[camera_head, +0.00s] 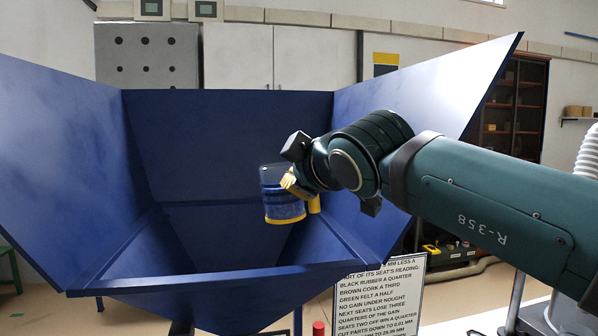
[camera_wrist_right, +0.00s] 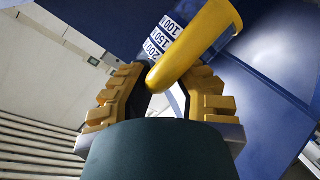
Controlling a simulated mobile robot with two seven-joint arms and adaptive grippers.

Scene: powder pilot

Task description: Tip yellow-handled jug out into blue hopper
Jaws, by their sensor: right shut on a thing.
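The jug (camera_head: 281,200) is a small see-through cup with a yellow handle (camera_head: 314,204) and a yellow band low down. It hangs above the opening of the blue hopper (camera_head: 230,165), looking close to upright with a slight lean. I cannot tell what is inside it. My right gripper (camera_head: 289,181) reaches in from the right and is shut on the jug. In the right wrist view, the yellow handle (camera_wrist_right: 196,42) lies between the ridged yellow finger pads, and printed marks show on the jug's wall beside it. My left gripper is not in view.
The hopper's tall sloping walls surround the jug at the left, back and right. A printed sign (camera_head: 380,295) stands at the front right, with a red-topped object (camera_head: 318,328) beside it. Cabinets (camera_head: 280,57) and a dark shelf (camera_head: 520,105) stand behind.

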